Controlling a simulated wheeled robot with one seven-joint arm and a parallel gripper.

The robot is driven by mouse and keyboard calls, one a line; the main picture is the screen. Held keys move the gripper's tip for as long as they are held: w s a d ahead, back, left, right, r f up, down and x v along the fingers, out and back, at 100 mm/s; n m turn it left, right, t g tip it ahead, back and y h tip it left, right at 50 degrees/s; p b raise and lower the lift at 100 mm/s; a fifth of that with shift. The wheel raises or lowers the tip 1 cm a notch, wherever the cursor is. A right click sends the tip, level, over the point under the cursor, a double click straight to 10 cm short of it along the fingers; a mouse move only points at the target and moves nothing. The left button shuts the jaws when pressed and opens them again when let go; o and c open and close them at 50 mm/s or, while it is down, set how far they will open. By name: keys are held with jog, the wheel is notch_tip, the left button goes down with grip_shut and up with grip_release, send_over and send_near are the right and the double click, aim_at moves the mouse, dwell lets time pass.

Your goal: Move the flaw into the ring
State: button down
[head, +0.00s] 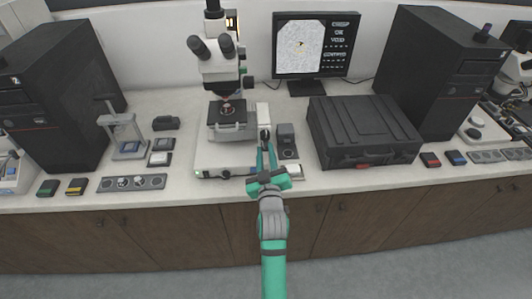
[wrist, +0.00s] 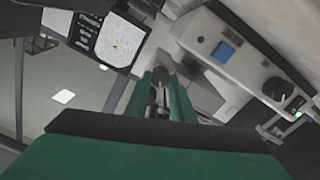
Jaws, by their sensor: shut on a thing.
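The monitor (head: 340,62) at the back shows a pale speckled round picture with text beside it. A small dark flaw (head: 301,43) shows near the middle of that picture, with a faint orange mark, perhaps the ring, at or just below it. Whether the flaw lies inside it is too small to tell. The microscope (head: 222,68) stands left of the monitor, with a sample on its stage (head: 228,133). My gripper (head: 266,144) is right of the stage, shut on a dark knob (head: 264,133). The wrist view shows the knob (wrist: 160,90) between the green fingers, partly hidden.
A small grey box (head: 286,134) stands close to the right of my gripper. A large black case (head: 362,130) lies farther right. A clamp stand (head: 124,135), small dishes and a sample holder (head: 132,183) are at the left.

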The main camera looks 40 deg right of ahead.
jog(key=shift+f+n, duration=0.1)
jog(key=shift+n, duration=1.4)
jog(key=c, duration=1.5)
grip_release()
jog(key=v, duration=1.1)
